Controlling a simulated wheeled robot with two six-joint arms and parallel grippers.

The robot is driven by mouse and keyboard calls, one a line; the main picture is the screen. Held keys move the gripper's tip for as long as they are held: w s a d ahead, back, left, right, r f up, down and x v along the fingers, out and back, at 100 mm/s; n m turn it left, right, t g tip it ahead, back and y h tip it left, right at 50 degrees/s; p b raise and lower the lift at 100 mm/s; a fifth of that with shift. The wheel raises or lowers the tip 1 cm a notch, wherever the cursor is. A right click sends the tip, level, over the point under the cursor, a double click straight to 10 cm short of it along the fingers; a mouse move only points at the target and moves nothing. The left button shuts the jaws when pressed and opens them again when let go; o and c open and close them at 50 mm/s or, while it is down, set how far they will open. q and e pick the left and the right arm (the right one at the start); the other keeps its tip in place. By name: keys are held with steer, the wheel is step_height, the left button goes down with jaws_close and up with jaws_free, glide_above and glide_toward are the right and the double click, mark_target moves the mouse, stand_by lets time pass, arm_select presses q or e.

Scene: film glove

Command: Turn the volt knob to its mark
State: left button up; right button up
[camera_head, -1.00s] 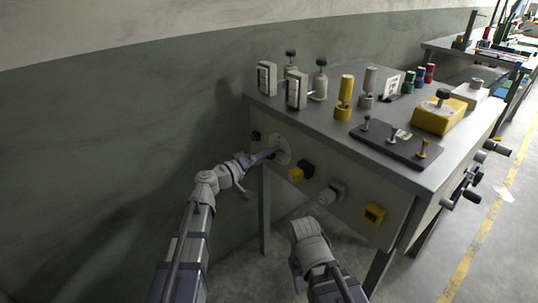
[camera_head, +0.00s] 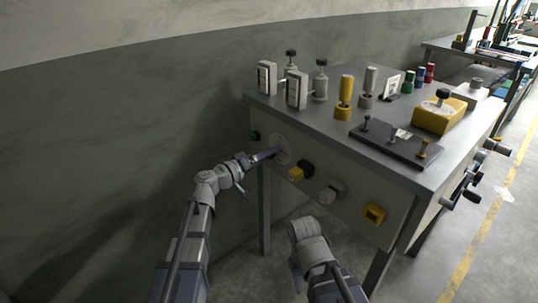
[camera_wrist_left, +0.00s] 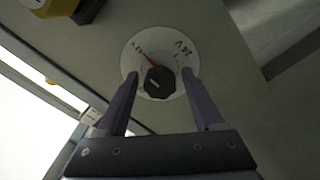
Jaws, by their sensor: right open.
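The volt knob (camera_wrist_left: 159,82) is black with a pale line on its face. It sits in the middle of a round white dial (camera_wrist_left: 133,58) marked 24V and another voltage, with a red mark (camera_wrist_left: 151,61) toward the upper left of the knob. In the head view the dial (camera_head: 283,147) is on the bench's front panel, its knob hidden by my gripper. My left gripper (camera_wrist_left: 160,77) is open, one finger on each side of the knob with gaps between; it also shows in the head view (camera_head: 272,154). My right gripper (camera_head: 304,232) is open below the panel, its fingertips unclear.
The panel also carries a green button (camera_head: 255,135), a yellow-black switch (camera_head: 300,171), a grey knob (camera_head: 331,192) and a yellow square fitting (camera_head: 374,214). Several posts and blocks stand on the bench top (camera_head: 335,125). Open floor lies below the panel.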

arm_select(q)
steer(key=shift+o, duration=0.3)
steer(key=v, duration=0.7)
steer(key=shift+s+a, duration=0.3)
steer(key=shift+a, duration=0.05)
steer(key=s+d+f+m+g+y, duration=0.35)
steer(key=s+d+f+g, duration=0.55)
steer(key=s+d+f, duration=0.4)
steer(key=s+a+f+m+g+y, duration=0.1)
steer(key=s+a+f+g+y, duration=0.1)
steer(key=s+a+f+y, duration=0.25)
steer(key=s+a+f+m+g+y, duration=0.1)
steer(key=s+a+f+g+y, duration=0.1)
steer(key=s+f+y, duration=0.35)
step_height(320, 180, up, 35)
steer(key=s+p, duration=0.1)
steer(key=p, duration=3.2)
steer(key=shift+f, duration=0.15)
